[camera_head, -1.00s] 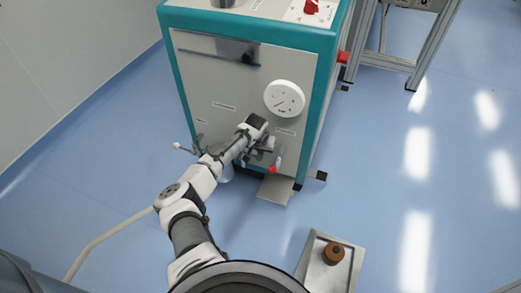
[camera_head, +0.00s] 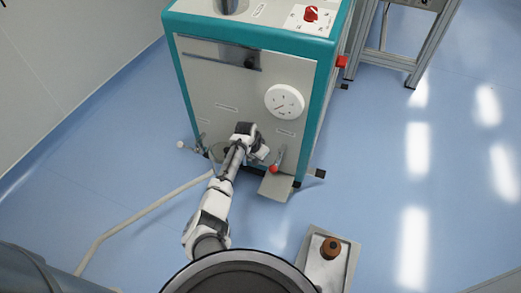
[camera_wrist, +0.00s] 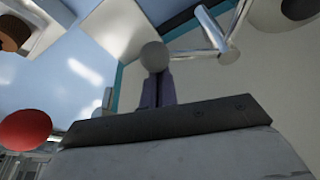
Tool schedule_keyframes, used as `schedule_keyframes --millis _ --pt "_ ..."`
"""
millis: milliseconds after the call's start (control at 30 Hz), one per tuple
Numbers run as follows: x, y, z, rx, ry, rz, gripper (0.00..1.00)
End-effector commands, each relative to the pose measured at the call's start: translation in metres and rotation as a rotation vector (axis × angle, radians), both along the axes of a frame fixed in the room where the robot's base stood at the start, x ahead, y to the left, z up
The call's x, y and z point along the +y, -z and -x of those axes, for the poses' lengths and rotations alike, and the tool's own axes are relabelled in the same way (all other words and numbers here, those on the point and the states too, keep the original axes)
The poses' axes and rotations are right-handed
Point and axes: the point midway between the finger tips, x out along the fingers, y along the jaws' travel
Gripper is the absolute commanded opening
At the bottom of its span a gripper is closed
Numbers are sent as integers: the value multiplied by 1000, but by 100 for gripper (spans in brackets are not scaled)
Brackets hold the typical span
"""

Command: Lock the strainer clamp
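In the head view my gripper (camera_head: 262,153) is low at the front of the teal and grey machine (camera_head: 225,92), left of a red-tipped handle (camera_head: 274,168). In the wrist view my two dark fingers (camera_wrist: 156,90) point at a grey ball knob (camera_wrist: 153,56). The knob is right at the fingertips, joined to a thin rod and a metal cylinder (camera_wrist: 214,47). I cannot tell whether the fingers grip the knob. The clamp is not clearly identifiable; this knob and rod may be part of it. My arm hides part of the lower machine front.
A red knob (camera_wrist: 25,132) is close at the left in the wrist view. A white-knobbed lever (camera_head: 180,145) sticks out at the machine's lower left. A metal tray (camera_head: 318,270) with a brown object (camera_head: 331,248) stands at lower right. A hose (camera_head: 125,228) lies on the floor.

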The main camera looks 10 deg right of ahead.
Motion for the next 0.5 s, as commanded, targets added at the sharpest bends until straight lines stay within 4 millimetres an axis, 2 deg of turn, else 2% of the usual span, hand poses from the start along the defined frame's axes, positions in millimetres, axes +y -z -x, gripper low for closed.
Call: schedule_keyframes --millis 500 --pt "33 3 18 2 490 0 0"
